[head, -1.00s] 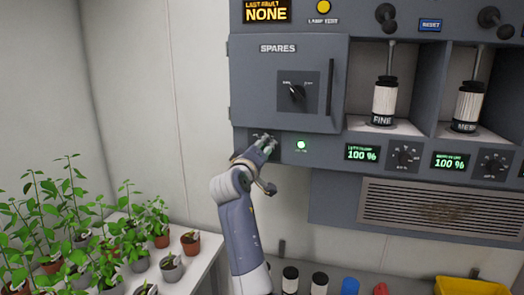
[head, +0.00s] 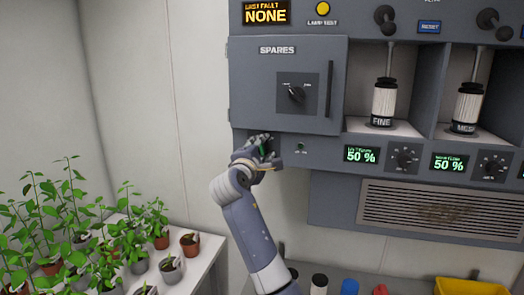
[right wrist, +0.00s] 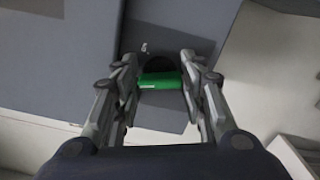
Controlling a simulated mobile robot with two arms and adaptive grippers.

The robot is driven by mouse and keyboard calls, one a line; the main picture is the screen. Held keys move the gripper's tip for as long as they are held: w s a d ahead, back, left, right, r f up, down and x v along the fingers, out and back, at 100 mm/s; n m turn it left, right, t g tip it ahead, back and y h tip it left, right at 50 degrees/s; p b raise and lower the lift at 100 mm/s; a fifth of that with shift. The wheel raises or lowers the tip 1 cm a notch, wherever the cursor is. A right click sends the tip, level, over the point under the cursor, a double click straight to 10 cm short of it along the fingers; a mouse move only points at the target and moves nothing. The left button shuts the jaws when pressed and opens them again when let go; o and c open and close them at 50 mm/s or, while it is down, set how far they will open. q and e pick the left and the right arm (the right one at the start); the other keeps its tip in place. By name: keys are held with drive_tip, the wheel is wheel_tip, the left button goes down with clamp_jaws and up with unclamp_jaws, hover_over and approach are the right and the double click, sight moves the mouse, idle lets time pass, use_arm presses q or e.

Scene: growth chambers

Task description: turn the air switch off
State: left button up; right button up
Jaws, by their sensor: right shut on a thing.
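The air switch (right wrist: 160,80) shows in the right wrist view as a green handle on a dark round base, set in a grey plate. My right gripper (right wrist: 159,82) is shut on this handle, one finger on each side. In the head view my right gripper (head: 258,147) is at the lower left of the grey panel, below the SPARES door, and hides most of the switch. The small lamp (head: 300,146) just right of it is dark. My left gripper is not in view.
The SPARES door (head: 290,110) with its own dark knob (head: 296,94) is just above my gripper. Two displays (head: 361,154) (head: 450,162) read 50 %. Potted plants (head: 70,225) stand on a white table at the left. A yellow bin (head: 470,286) is at the lower right.

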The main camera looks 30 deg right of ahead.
drive_tip(key=n, duration=0.5)
drive_tip(key=shift+w+n, duration=0.1)
drive_tip(key=shift+n, duration=0.2)
idle(0.4)
drive_tip(key=o, duration=1.1)
drive_tip(key=shift+a, duration=0.1)
drive_tip(key=v, duration=0.8)
drive_tip(key=shift+f, duration=0.1)
